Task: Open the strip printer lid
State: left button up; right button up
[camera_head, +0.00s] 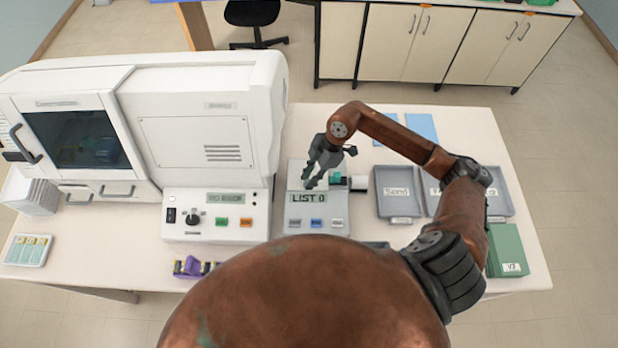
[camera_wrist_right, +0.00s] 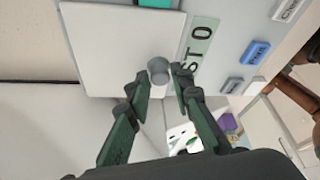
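The strip printer (camera_head: 297,226) is the grey box in the middle of the table, with a "LIST 0" display and a row of buttons. Its lid is a flat pale panel (camera_wrist_right: 108,45) with a small grey round knob (camera_wrist_right: 158,70) in the right wrist view. The lid lies flat and looks closed. My right gripper (camera_head: 311,184) is over the lid, pointing down. In the right wrist view its fingertips (camera_wrist_right: 160,78) stand open on either side of the knob; I cannot tell whether they touch it. My left gripper is in neither view.
A large white machine (camera_head: 200,135) stands directly left of the printer, with a control box (camera_head: 215,205) in front. Grey trays (camera_head: 397,205) and a green box (camera_head: 507,250) are on the right. A purple item (camera_head: 190,267) lies at the front edge.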

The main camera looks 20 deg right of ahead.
grip_shut()
jog(key=shift+r, duration=0.15)
dwell(0.4)
